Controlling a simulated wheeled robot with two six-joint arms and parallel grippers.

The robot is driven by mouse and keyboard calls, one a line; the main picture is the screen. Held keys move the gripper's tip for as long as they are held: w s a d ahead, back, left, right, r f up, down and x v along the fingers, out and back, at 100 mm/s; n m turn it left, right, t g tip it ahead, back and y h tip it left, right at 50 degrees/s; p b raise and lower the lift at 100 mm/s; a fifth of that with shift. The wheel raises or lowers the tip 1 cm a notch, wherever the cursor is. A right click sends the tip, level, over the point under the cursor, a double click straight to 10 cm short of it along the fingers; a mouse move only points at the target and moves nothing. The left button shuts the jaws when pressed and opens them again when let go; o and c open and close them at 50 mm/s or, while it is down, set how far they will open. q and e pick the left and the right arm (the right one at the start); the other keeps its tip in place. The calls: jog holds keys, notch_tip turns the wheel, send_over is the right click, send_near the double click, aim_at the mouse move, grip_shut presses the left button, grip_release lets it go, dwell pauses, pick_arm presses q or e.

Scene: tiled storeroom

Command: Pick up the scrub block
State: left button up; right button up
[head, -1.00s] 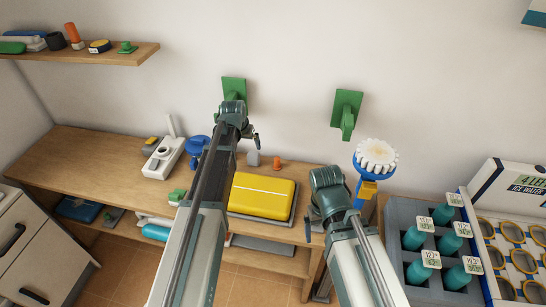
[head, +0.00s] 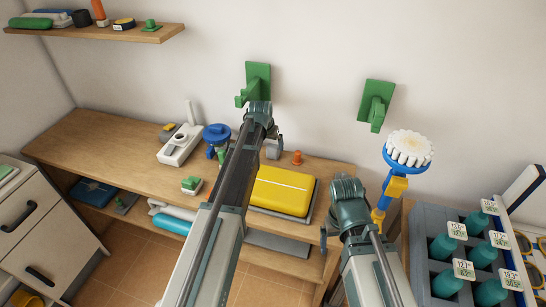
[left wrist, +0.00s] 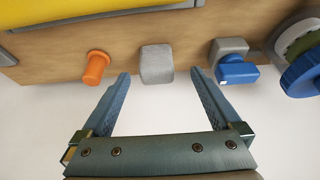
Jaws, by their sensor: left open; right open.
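The scrub block looks to be the small grey rounded block (head: 272,152) at the back of the wooden bench, beyond the yellow case. In the left wrist view the grey block (left wrist: 157,64) lies between the fingertips of my open left gripper (left wrist: 160,73), with a gap on each side. I cannot tell how far the tips are above it. In the head view my left gripper (head: 274,138) partly covers the block. My right gripper (head: 326,238) is open, in front of the bench's right part, its jaws mostly hidden by the arm.
An orange peg (left wrist: 96,67) and a blue-and-grey item (left wrist: 236,65) flank the block. The yellow case (head: 283,190) is in front of it. A white-headed brush (head: 409,150) and a grey crate of bottles (head: 418,245) are at right. Green hooks (head: 257,82) are on the wall.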

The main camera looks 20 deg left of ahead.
aim_at(273, 147)
pick_arm(q)
jog(key=shift+w+d+b+x, duration=0.15)
jog(key=shift+b+x, duration=1.05)
jog(key=shift+x, duration=0.15)
jog(key=shift+w+d+b+x, duration=0.1)
jog(key=shift+b+x, duration=1.05)
jog(key=shift+x, duration=0.15)
jog(key=shift+r, duration=0.2)
grip_shut()
jog(key=shift+r, duration=0.1)
notch_tip(273, 147, up, 10)
jog(key=p, duration=1)
